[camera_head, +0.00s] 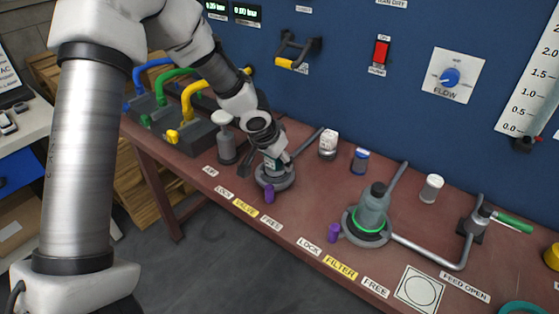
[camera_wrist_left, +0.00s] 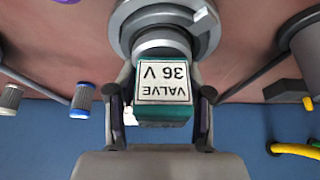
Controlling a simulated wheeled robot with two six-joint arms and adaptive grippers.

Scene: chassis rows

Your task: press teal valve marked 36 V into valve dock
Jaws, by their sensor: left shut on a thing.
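The teal valve (camera_wrist_left: 165,112) has a white label reading VALVE 36 V, upside down in the left wrist view. My left gripper (camera_wrist_left: 160,108) is shut on it, one finger at each side. The grey round valve dock (camera_wrist_left: 208,42) is directly beyond the valve's end in that view. In the head view my left gripper (camera_head: 274,153) is over the dock (camera_head: 287,181), on the VALVE/LOCK/FREE part of the bench. The valve's lower end meets or enters the dock; how deep it sits is hidden. A purple tab (camera_head: 269,193) is at the dock's front. My right gripper is out of view.
A filter housing (camera_head: 372,212) with a green ring stands to the right. A grey capped cylinder (camera_head: 226,145) stands close left of the dock. A white-capped jar (camera_head: 328,144) and a blue-capped jar (camera_head: 360,160) stand behind right. Coloured hose handles (camera_head: 195,100) are at back left.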

